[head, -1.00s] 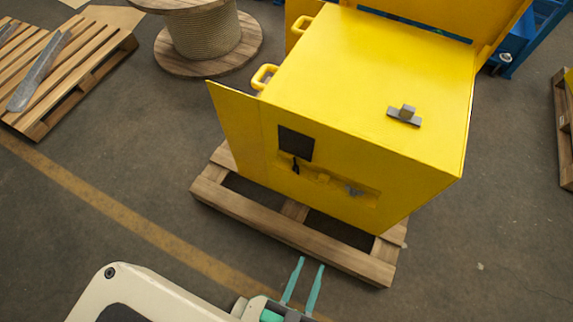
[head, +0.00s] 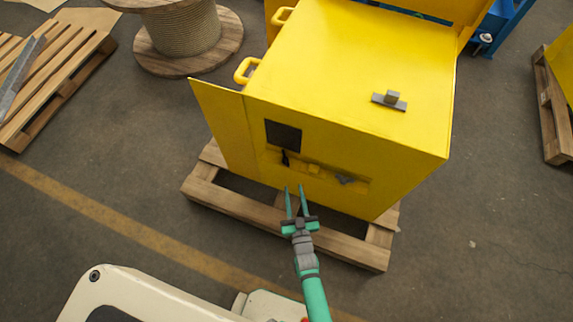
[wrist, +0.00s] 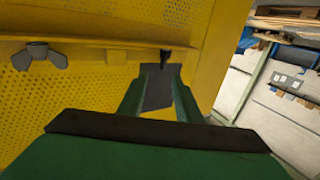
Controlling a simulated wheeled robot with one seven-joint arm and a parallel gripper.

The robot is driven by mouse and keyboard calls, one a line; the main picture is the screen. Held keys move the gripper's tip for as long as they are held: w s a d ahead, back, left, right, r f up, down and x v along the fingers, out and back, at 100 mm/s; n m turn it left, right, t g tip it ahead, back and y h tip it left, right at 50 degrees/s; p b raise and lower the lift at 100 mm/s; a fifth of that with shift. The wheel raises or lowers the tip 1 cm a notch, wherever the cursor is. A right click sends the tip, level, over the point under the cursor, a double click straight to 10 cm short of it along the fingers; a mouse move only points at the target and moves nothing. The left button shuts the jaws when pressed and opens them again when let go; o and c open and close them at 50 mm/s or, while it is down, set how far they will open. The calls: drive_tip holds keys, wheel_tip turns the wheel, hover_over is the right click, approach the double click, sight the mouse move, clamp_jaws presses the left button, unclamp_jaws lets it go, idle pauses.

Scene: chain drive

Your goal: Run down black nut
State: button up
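A small black part (head: 285,158), perhaps the black nut, shows on the front of the yellow cabinet (head: 345,70), just below a dark square panel (head: 283,134). In the wrist view the black part (wrist: 165,58) shows just beyond my fingertips; its shape is too small to tell. A grey winged nut (head: 345,179) sits farther right in the recess; in the wrist view this grey nut (wrist: 38,55) is at the left. My gripper (head: 296,188) is in front of the recess, its two green fingers apart with nothing visible between them. It seems apart from the black part.
The cabinet stands on a wooden pallet (head: 235,203). A yellow ledge (wrist: 90,41) runs across the wrist view near the fingertips. A small yellow part (head: 314,168) lies between the black part and the grey nut. A cable spool (head: 185,35) stands at the back left.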

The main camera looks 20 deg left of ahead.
sight(287, 165)
drive_tip(key=x, duration=1.2)
drive_tip(key=shift+s+a+f, duration=0.1)
drive_tip(key=shift+a+f, duration=0.15)
drive_tip(key=shift+a, duration=0.25)
clamp_jaws()
